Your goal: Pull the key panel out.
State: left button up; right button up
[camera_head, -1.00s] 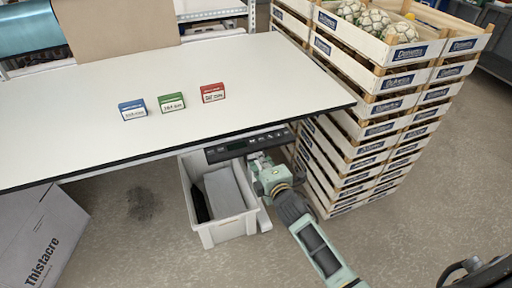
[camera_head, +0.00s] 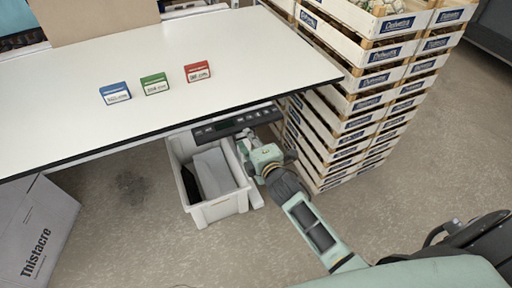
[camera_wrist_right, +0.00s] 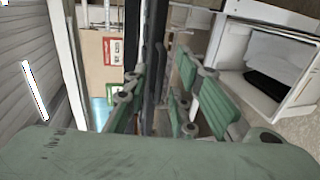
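The key panel (camera_head: 235,123) is a dark bar with small keys and a display, under the front edge of the white table (camera_head: 180,60). My right gripper (camera_head: 246,147) is at the panel's front, right of its middle. In the right wrist view, the gripper's green fingers (camera_wrist_right: 162,72) are apart, with a dark upright strip that looks like the panel between them. I cannot tell whether either finger touches it. My left gripper is not in view.
A pale bin (camera_head: 215,208) stands on the floor beneath the panel. Stacked crates (camera_head: 345,130) stand close to the right of my right gripper. Blue (camera_head: 115,93), green (camera_head: 155,84) and red (camera_head: 197,71) cards stand on the table. A Thistacre box (camera_head: 40,235) is at lower left.

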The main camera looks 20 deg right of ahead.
jog(key=v, duration=1.1)
jog(key=s+f+m+g, duration=0.3)
jog(key=s+f, duration=0.2)
jog(key=f, duration=0.6)
jog(key=s+f+m+g, duration=0.2)
jog(key=s+f, duration=0.3)
jog(key=f, duration=0.6)
jog(key=s+f+m+g, duration=0.3)
jog(key=s+f, duration=0.2)
jog(key=f, duration=0.7)
jog(key=s+f+m+g, duration=0.2)
jog(key=s+f, duration=0.3)
jog(key=s, duration=0.4)
jog(key=s+d+f+m+g, duration=0.1)
jog(key=s+f+m+g, duration=0.1)
jog(key=s+f, duration=0.3)
jog(key=s+d+f+m+g+b, duration=0.1)
jog(key=s+f+m, duration=0.3)
jog(key=s, duration=0.9)
jog(key=shift+s+f+g+h, duration=0.3)
jog(key=shift+f+g, duration=0.35)
jog(key=shift+g, duration=0.15)
jog(key=shift+d, duration=0.15)
